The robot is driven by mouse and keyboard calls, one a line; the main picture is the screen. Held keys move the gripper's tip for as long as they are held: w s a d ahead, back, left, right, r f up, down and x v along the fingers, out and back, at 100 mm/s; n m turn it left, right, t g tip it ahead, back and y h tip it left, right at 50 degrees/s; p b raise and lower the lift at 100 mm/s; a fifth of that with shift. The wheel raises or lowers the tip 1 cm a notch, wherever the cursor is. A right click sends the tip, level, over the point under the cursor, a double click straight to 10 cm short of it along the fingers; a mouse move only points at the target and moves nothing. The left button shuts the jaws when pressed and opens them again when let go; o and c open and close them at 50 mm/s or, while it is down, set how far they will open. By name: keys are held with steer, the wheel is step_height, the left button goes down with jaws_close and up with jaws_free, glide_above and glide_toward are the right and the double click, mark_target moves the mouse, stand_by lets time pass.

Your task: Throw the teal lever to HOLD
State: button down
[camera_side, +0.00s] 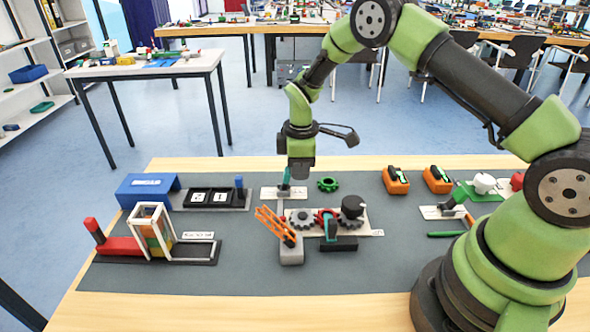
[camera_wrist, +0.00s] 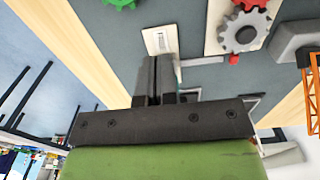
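The teal lever (camera_side: 286,178) stands on a small white plate (camera_side: 271,192) in the middle of the mat in the side view. My gripper (camera_side: 299,174) points down right at the lever. In the wrist view my gripper (camera_wrist: 157,82) shows two dark fingers close together, with nothing visible between them. A sliver of teal (camera_wrist: 178,73) shows just right of the fingers. The fingers hide most of the lever there, and I cannot tell whether they touch it. The white plate with its slot (camera_wrist: 159,41) lies beyond the fingertips. I cannot read its markings.
A green gear (camera_side: 328,184) lies right of the plate. In front are a gear board (camera_side: 370,222), a second teal part on a dark block (camera_side: 338,243) and an orange crane on a grey base (camera_side: 291,252). A counter (camera_side: 210,197) stands left.

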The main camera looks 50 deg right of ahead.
step_height(320, 180, up, 7)
steer(key=shift+s, duration=0.15)
stand_by(0.5)
stand_by(0.4)
steer(key=s+a+r+m+t, duration=0.2)
steer(key=s+r+m, duration=0.15)
steer(key=r, duration=0.45)
steer(key=s+a+r+m+t, duration=0.1)
steer(key=s+r+m, duration=0.1)
steer(key=s+r, duration=0.45)
steer(key=s+a+r+m+t+y, duration=0.1)
steer(key=s+r+m+t, duration=0.1)
steer(key=s, duration=0.5)
steer(key=s+a+r+m+t+y, duration=0.1)
steer(key=s+a+r+m+t, duration=0.1)
steer(key=s+m, duration=0.3)
steer(key=shift+s+r, duration=0.65)
steer(key=shift+s, duration=0.3)
steer(key=shift+m, duration=0.25)
